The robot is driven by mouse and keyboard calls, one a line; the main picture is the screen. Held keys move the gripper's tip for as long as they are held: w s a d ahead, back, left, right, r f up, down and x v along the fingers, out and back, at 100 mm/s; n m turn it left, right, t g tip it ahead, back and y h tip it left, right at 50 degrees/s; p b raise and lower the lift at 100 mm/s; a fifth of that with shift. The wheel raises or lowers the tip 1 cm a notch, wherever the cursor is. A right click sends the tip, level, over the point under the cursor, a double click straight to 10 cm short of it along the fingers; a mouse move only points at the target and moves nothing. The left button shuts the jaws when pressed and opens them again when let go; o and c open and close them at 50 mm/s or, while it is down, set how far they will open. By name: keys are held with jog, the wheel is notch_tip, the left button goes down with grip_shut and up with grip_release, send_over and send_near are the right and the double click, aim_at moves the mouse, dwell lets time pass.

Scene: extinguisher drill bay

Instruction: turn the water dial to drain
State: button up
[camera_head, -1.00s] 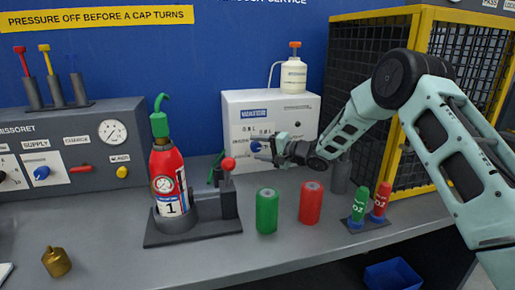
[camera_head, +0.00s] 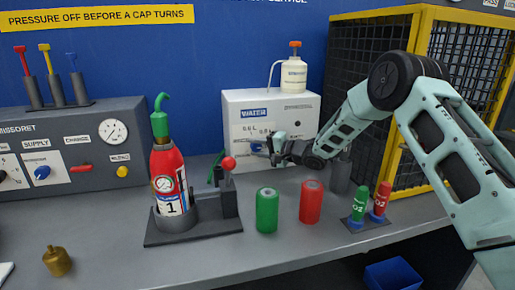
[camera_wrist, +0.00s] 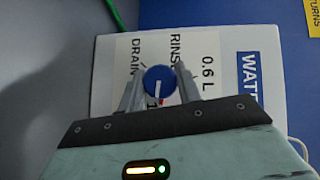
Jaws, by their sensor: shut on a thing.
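The water dial (camera_wrist: 158,82) is a round blue knob with a white pointer line. In the wrist view the line runs from near the knob's middle toward the lower edge, with a small red mark below it. The labels DRAIN, RINSE and 0.6 L stand around the upper side of the knob in that view. My gripper (camera_wrist: 158,90) is shut on the dial, one finger on each side. In the head view my gripper (camera_head: 268,148) reaches the front of the white water box (camera_head: 300,108) and mostly hides the dial.
A red extinguisher (camera_head: 166,175) stands in a holder left of the box. A green cylinder (camera_head: 267,211) and a red cylinder (camera_head: 311,202) stand on the bench below my arm. A yellow-framed mesh cage (camera_head: 376,60) is close on the right.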

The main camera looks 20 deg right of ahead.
jog(key=shift+r+h+p, duration=0.1)
jog(key=shift+h+p, duration=0.2)
jog(key=shift+p, duration=0.3)
